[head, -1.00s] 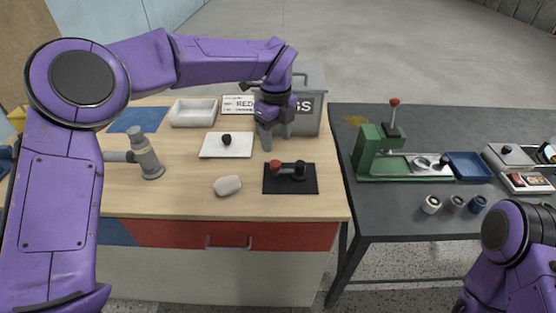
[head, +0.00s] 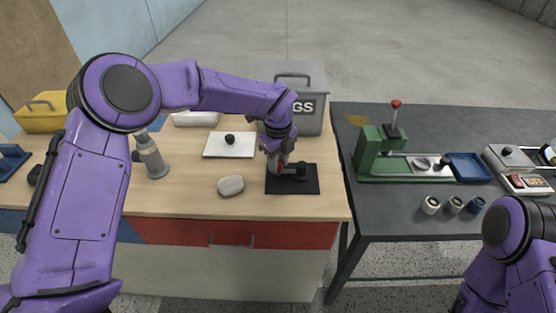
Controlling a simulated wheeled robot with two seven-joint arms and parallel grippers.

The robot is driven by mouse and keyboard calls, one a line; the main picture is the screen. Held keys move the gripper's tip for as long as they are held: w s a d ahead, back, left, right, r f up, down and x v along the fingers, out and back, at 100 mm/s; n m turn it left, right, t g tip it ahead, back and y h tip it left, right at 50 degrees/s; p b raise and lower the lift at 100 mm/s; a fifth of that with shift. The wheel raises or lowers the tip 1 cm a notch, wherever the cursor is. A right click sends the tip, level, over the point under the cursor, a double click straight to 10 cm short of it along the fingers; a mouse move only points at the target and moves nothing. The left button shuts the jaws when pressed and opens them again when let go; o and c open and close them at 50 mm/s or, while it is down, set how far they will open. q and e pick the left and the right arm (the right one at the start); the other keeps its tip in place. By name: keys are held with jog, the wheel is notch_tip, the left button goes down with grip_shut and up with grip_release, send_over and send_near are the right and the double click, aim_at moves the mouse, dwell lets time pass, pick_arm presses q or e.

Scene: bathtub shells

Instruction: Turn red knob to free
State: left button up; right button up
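The red knob (head: 280,167) sits at the left end of a black fixture on a black square base plate (head: 292,187) on the wooden table. It is mostly hidden behind my gripper's fingers. A black knob (head: 303,169) stands at the fixture's right end. My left gripper (head: 276,165) points down at the red knob, its fingers around or right beside it. I cannot tell whether the fingers are closed on it. My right gripper is out of view; only part of my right arm shows at the lower right.
A grey bin (head: 308,117) stands behind the fixture. A white board with a black knob (head: 229,145), a pale stone-like block (head: 230,186) and a grey cylindrical tool (head: 151,157) are to the left. A green press (head: 380,150) stands on the dark table at right.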

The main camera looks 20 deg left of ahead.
pick_arm(q)
jog(key=shift+m, duration=0.4)
jog(key=m, duration=0.6)
jog(key=shift+r+m, duration=0.1)
jog(key=shift+m, duration=0.3)
jog(key=m+p, duration=0.2)
jog(key=m, duration=0.3)
jog(key=shift+a, duration=0.1)
jog(key=m+p, duration=0.1)
jog(key=m, duration=0.4)
jog(key=shift+p, duration=0.35)
jog(key=shift+w+m, duration=0.1)
jog(key=shift+m, duration=0.2)
jog(key=o, duration=1.1)
jog(key=shift+c, duration=0.2)
